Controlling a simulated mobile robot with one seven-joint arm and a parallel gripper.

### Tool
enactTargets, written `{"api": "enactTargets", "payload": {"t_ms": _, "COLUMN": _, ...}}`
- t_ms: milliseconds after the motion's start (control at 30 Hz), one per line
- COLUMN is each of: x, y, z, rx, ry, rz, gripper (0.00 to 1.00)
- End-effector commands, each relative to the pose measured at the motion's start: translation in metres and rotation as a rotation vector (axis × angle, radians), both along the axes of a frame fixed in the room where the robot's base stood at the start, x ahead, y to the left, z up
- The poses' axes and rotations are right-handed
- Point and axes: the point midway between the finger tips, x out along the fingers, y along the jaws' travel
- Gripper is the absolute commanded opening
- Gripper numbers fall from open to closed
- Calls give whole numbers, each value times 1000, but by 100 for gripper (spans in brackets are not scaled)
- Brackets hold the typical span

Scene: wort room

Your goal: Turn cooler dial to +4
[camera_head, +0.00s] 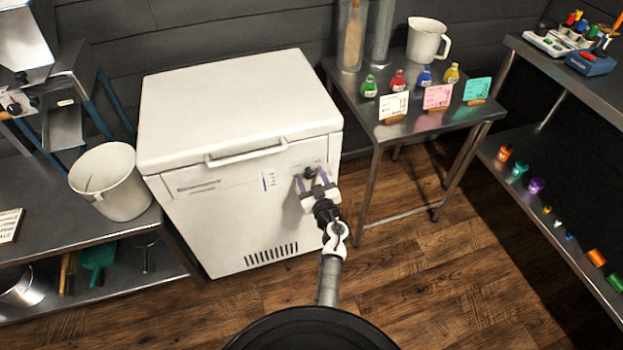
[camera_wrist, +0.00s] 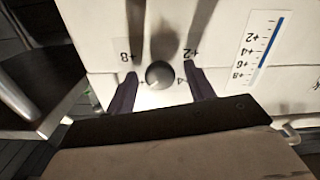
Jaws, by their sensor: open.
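The white chest cooler (camera_head: 235,113) stands against the wall with its lid shut. Its small dark round dial (camera_head: 309,173) is at the upper right of the front panel. My gripper (camera_head: 312,180) is at the panel, its two purple fingers apart on either side of the dial. In the wrist view, the dial (camera_wrist: 159,75) sits between the open fingers, with a visible gap on each side. Upside-down marks surround it: an 8 at left, a 2 at upper right and a partly hidden 4 at right. I cannot make out a pointer on the dial.
A printed scale with a blue bar (camera_wrist: 262,48) is beside the dial. A metal table (camera_head: 408,125) with small bottles, cards and a jug (camera_head: 427,41) stands right of the cooler. A white bucket (camera_head: 110,182) is at left. Wooden floor in front is clear.

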Motion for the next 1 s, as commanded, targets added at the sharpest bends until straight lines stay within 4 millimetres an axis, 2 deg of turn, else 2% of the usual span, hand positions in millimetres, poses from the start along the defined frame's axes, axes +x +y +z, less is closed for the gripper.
{"api": "enactTargets", "payload": {"t_ms": 167, "x": 0, "y": 0, "z": 0, "rx": 0, "ry": 0, "rz": 0, "gripper": 52}}
{"api": "enactTargets", "payload": {"t_ms": 500, "x": 0, "y": 0, "z": 0, "rx": 0, "ry": 0, "rz": 0, "gripper": 10}}
{"api": "enactTargets", "payload": {"t_ms": 767, "x": -1, "y": 0, "z": 1, "rx": -28, "ry": -9, "rz": 0, "gripper": 10}}
{"api": "enactTargets", "payload": {"t_ms": 1000, "x": -1, "y": 0, "z": 2, "rx": -145, "ry": -47, "rz": 0, "gripper": 10}}
